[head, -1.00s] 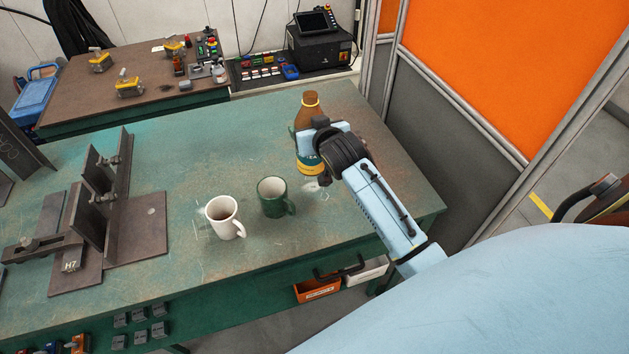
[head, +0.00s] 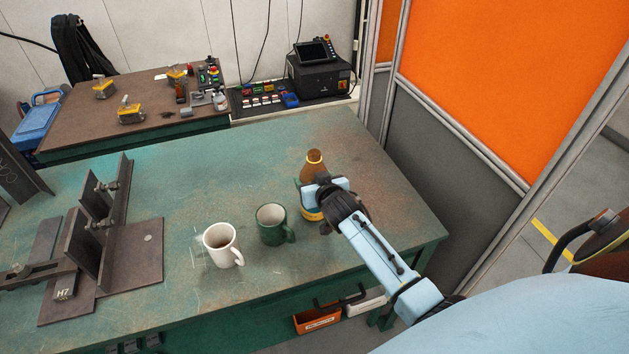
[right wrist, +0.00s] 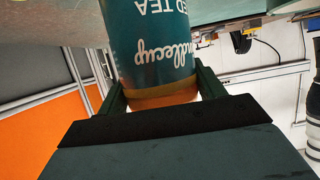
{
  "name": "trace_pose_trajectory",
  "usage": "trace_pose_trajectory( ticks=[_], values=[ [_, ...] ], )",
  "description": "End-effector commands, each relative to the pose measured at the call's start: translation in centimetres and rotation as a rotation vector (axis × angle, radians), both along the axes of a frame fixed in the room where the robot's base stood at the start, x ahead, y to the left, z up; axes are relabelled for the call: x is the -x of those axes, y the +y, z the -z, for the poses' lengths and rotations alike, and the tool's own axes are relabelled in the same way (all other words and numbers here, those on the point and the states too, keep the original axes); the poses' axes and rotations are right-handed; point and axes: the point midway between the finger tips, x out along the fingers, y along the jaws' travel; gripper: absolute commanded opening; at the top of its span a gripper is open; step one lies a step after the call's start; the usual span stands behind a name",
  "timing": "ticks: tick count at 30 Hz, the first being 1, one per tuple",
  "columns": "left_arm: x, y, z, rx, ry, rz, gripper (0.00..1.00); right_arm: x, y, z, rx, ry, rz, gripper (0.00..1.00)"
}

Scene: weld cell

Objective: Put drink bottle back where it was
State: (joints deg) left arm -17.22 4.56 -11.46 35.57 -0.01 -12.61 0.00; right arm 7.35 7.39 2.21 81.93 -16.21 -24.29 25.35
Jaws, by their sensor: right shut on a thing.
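The drink bottle (head: 313,170) is brown with a yellow ring at its cap and a teal label. It is upright at the right part of the green table (head: 150,190). My right gripper (head: 318,195) is shut around its lower half. In the right wrist view the bottle (right wrist: 152,45) shows upside down between the two fingers (right wrist: 160,95), its label reading "TEA". Whether its base touches the table is hard to tell, as the gripper hides part of it. My left gripper is not in view.
A green mug (head: 271,226) and a white mug (head: 220,245) with dark contents stand left of the bottle. A steel angle fixture (head: 135,255) is at the left. An orange and grey partition (head: 450,150) stands right. The table behind the bottle is clear.

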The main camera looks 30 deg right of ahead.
Motion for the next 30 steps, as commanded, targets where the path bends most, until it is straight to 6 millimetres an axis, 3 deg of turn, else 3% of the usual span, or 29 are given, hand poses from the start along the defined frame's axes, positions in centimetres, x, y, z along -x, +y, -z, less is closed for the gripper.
trace_pose_trajectory(
  ticks=[8, 9, 14, 25, 30],
  values=[
    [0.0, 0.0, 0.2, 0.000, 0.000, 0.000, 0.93, -0.1, 0.0, 0.1, 0.000, -0.004, 0.000, 0.31],
    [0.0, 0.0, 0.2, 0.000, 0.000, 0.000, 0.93, 0.0, 0.0, 0.3, 0.000, 0.000, 0.000, 0.69],
    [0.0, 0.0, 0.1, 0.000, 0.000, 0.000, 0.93, 0.0, 0.0, 0.2, 0.000, 0.000, 0.000, 0.90],
    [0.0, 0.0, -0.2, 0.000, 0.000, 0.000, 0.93, 0.1, 0.0, -0.3, 0.000, 0.000, 0.000, 0.90],
    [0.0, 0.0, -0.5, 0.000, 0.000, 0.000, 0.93, 1.9, 0.5, -0.9, 0.000, 0.002, 0.000, 0.90]
  ],
)
